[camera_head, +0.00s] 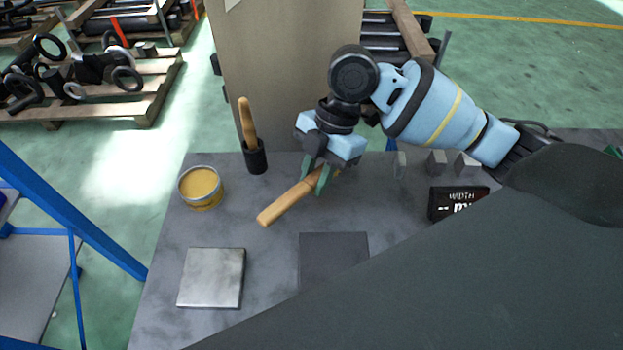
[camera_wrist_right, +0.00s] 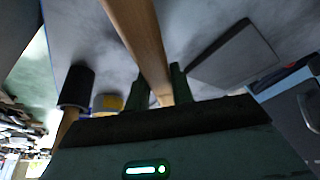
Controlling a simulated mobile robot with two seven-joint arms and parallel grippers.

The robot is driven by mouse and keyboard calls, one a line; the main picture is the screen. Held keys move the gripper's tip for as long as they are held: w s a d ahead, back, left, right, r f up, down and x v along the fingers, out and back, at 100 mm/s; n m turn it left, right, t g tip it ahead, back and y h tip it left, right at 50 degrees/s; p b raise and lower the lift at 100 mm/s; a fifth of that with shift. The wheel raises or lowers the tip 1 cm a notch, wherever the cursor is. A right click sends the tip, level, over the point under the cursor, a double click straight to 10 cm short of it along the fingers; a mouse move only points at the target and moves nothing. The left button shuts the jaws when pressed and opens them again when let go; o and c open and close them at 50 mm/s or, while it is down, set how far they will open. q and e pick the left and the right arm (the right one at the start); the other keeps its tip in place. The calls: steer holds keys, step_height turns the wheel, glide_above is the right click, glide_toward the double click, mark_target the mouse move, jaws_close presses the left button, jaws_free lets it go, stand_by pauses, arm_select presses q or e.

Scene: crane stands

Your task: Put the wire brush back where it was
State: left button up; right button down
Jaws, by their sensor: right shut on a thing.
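My right gripper (camera_head: 317,179) is shut on a wooden-handled tool, which I take to be the wire brush (camera_head: 285,202). The handle slants down to the left, over the bench between the yellow tin and the dark plate. No bristles show; the end past the fingers is mostly hidden by the gripper. In the right wrist view the wooden bar (camera_wrist_right: 139,38) runs between the green fingers (camera_wrist_right: 160,88). I cannot tell whether it touches the bench. My left gripper is not in view.
On the grey bench (camera_head: 265,290) stand a black cup (camera_head: 256,160) holding another wooden handle (camera_head: 247,122), a yellow tin (camera_head: 200,188), a silver plate (camera_head: 211,278), a dark plate (camera_head: 333,258), small metal blocks (camera_head: 436,163) and a black width display (camera_head: 458,204). A brown panel (camera_head: 280,75) rises behind.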

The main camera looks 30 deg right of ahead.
mark_target(312, 182)
steer(key=shift+w, duration=0.4)
steer(key=shift+w, duration=0.15)
steer(key=shift+w, duration=0.3)
steer(key=shift+d+f, duration=0.1)
steer(key=shift+f, duration=1.7)
steer(key=shift+f, duration=0.15)
steer(key=c, duration=1.2)
jaws_free()
steer(key=v, duration=1.2)
